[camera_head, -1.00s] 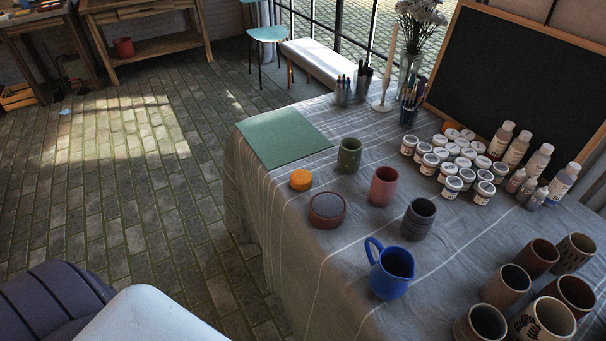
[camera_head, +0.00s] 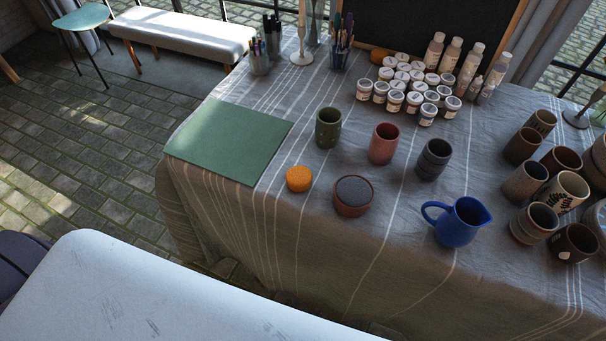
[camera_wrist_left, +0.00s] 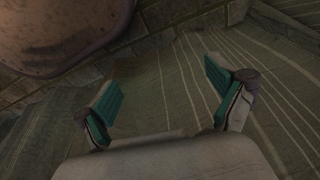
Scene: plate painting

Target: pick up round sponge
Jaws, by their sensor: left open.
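The round sponge (camera_head: 299,178) is a small orange disc on the cloth-covered table in the head view, close to the near left edge. A low reddish-brown pot with a dark grey top stands just right of it, slightly apart. In the left wrist view my left gripper (camera_wrist_left: 163,93) is open, its teal pads spread wide with nothing between them. Striped cloth shows beyond the fingers, and the sponge is not visible there. My left gripper is outside the head view, so its distance from the sponge cannot be told. My right gripper is in neither view.
A green mat (camera_head: 228,142) lies left of the sponge. Green (camera_head: 328,128), pink (camera_head: 383,144) and dark grey cups (camera_head: 433,159) stand behind the reddish-brown pot (camera_head: 353,196). A blue jug (camera_head: 462,222) is at right. A brown rounded surface (camera_wrist_left: 62,30) fills the wrist view's upper left.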

